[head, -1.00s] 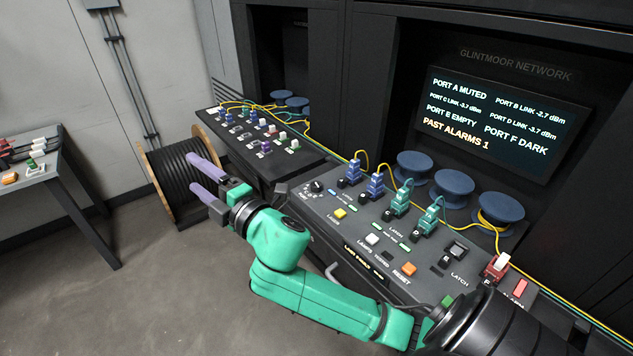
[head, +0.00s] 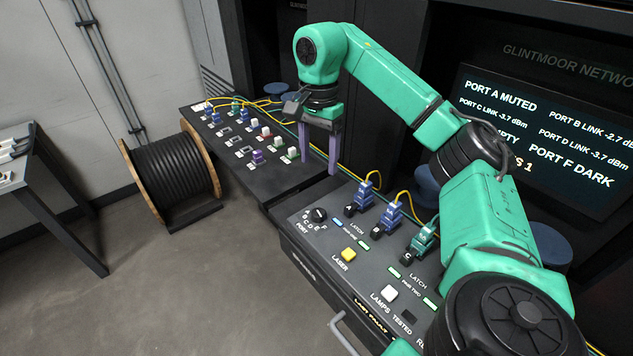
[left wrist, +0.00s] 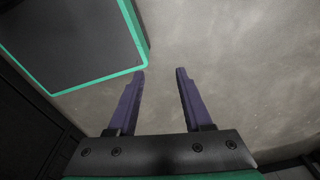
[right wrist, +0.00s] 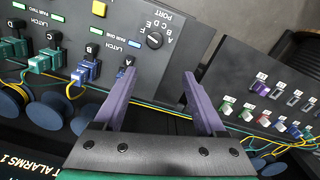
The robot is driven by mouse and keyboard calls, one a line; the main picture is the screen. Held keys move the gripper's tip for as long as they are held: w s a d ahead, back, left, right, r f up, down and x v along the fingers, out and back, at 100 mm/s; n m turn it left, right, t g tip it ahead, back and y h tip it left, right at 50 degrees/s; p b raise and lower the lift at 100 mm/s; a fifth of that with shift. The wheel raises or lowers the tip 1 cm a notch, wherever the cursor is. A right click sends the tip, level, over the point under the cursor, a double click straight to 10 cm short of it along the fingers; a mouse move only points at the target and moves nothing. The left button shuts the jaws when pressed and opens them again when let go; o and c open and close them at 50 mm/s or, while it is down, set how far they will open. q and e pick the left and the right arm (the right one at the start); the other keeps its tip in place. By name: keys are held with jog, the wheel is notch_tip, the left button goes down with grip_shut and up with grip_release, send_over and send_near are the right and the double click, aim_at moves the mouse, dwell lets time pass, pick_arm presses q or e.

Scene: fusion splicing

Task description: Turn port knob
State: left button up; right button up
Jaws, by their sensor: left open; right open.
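The port knob (head: 318,215) is a small black dial on the sloped panel, ringed by letters above the word PORT. It also shows in the right wrist view (right wrist: 154,40), beyond the left finger and toward the top. My right gripper (head: 320,165) is open and empty, fingers pointing down, above and behind the knob near the gap between the two panels. It is not touching the knob. My left gripper (left wrist: 160,75) is open and empty over bare floor in the left wrist view; it is not visible in the head view.
Blue and green plugs (head: 391,215) with yellow cables stand right of the knob. A yellow laser button (head: 349,254) and white lamps button (head: 389,292) lie in front. The left panel (head: 285,171) holds several small plugs. A cable drum (head: 170,172) stands on the floor.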

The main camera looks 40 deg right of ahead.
jog(key=w+f, duration=0.1)
jog(key=b, duration=0.5)
send_near(318, 212)
jog(key=shift+s+a+f, duration=0.15)
jog(key=shift+s+a, duration=0.05)
jog(key=shift+s, duration=0.2)
jog(key=shift+s+a+f, duration=0.2)
jog(key=shift+s+a, duration=0.05)
jog(key=shift+s, duration=0.2)
jog(key=shift+f, duration=0.9)
jog(key=f, duration=0.1)
jog(key=w+f, duration=0.1)
jog(key=f, duration=0.1)
jog(key=d+f+p, duration=0.1)
jog(key=shift+w+d+f, duration=0.1)
jog(key=shift+w+f, duration=0.2)
jog(key=shift+f, duration=0.8)
jog(key=shift+s+a, duration=0.2)
jog(key=shift+a, duration=0.05)
jog(key=shift+c, duration=0.3)
jog(key=shift+w, duration=0.1)
grip_shut()
pick_arm(q)
jog(key=f, duration=0.1)
jog(key=s+f, duration=0.1)
jog(key=f, duration=0.1)
jog(key=s+a+f, duration=0.1)
jog(key=shift+f, duration=0.15)
